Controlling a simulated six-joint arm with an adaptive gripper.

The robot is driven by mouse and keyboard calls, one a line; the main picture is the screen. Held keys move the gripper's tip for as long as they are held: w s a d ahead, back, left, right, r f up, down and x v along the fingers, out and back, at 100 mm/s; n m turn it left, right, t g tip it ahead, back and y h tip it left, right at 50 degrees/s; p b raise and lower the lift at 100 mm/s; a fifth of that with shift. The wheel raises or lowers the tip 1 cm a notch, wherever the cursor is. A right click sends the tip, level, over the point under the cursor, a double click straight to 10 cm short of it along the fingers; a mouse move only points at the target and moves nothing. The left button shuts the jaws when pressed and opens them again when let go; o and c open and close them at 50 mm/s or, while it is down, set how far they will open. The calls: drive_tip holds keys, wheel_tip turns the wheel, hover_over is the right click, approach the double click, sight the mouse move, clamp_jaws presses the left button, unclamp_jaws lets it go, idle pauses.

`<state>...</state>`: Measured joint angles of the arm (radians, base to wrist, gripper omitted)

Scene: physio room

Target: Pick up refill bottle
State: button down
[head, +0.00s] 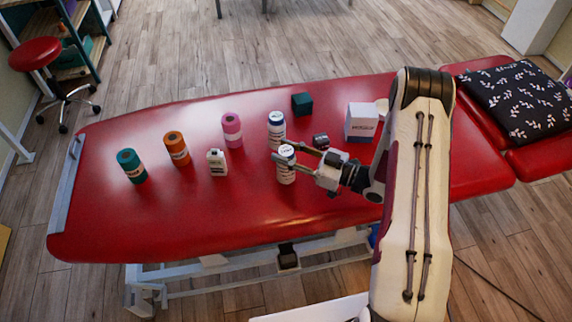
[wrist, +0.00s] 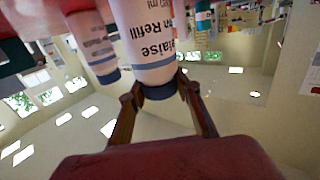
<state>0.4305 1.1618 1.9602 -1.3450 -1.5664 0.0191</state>
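The refill bottle (head: 287,172) is white with dark lettering and stands near the middle of the red treatment table. In the wrist view, its label (wrist: 152,35) shows the word "Refill" and its dark blue end (wrist: 160,90) lies between my fingertips. My gripper (head: 283,155) reaches in from the right with one finger on each side of the bottle's upper part. In the wrist view, the fingers (wrist: 160,92) appear to touch the dark end from both sides. No lift off the table is visible.
A similar white and blue bottle (head: 277,127) stands just behind. A small dark round item (head: 320,141), green cube (head: 302,104) and white box (head: 361,124) are nearby. A small white bottle (head: 217,163) and pink (head: 232,130), orange (head: 177,148) and teal (head: 131,166) rolls stand left.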

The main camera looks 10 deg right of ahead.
drive_tip(key=shift+r, duration=0.15)
drive_tip(key=shift+r, duration=4.85)
